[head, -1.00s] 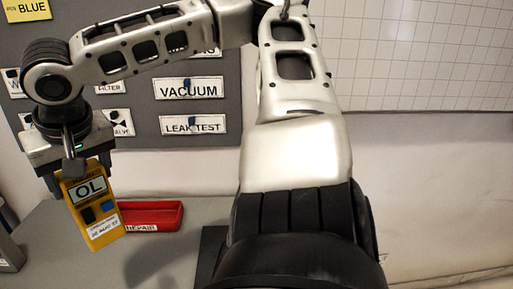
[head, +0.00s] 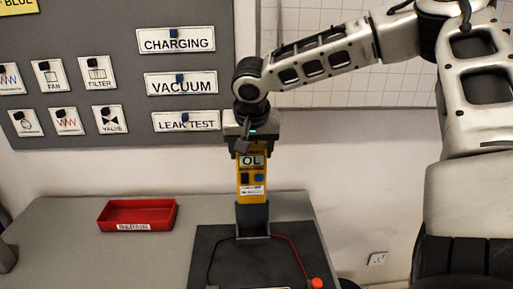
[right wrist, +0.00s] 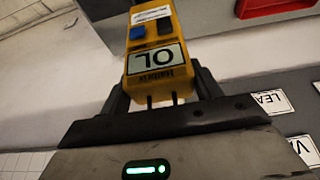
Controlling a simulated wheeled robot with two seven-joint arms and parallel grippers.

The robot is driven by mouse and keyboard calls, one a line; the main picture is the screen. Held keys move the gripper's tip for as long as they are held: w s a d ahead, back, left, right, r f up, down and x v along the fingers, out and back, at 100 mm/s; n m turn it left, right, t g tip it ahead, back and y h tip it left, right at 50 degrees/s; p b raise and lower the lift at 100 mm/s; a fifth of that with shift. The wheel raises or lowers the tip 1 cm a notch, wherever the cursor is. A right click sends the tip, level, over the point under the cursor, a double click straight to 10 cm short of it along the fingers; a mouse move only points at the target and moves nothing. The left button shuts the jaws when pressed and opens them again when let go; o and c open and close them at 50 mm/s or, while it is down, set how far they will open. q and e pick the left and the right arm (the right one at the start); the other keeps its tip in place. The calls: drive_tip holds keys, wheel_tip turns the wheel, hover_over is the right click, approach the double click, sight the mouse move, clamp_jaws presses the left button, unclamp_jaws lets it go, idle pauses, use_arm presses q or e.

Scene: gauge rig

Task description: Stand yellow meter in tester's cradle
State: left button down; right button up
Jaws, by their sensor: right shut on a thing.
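The yellow meter (head: 252,180), with an "OL" display, is upright in my right gripper (head: 247,147), which is shut on its top end. In the right wrist view the meter (right wrist: 157,50) sits between the two fingers of the gripper (right wrist: 161,92). The tester (head: 215,250) is a flat black unit on the bench. Its dark cradle (head: 252,222) stands at the back of it, directly below the meter. The meter's lower end meets the cradle's top in the head view; I cannot tell whether it is seated inside. My left gripper is not in view.
A red "REPAIR" tray (head: 138,228) lies on the grey bench (head: 80,255) left of the tester. A red lead (head: 292,252) and a red plug (head: 317,283) are at the tester's right. A grey board with labels (head: 110,75) stands behind. Bench between tray and tester is clear.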

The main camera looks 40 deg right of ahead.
sight(252, 185)
drive_tip(key=shift+s+f, duration=0.1)
drive_tip(key=shift+f, duration=0.45)
wheel_tip(252, 185, down, 4)
drive_tip(key=shift+f, duration=0.15)
drive_tip(key=shift+f+b, duration=0.4)
drive_tip(key=shift+f, duration=1.4)
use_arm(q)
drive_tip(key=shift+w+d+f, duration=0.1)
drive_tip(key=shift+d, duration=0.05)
use_arm(e)
drive_tip(key=shift+f, duration=0.3)
use_arm(q)
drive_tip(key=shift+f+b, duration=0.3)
drive_tip(key=shift+b, duration=0.05)
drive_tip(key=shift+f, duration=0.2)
use_arm(e)
drive_tip(key=shift+f, duration=0.2)
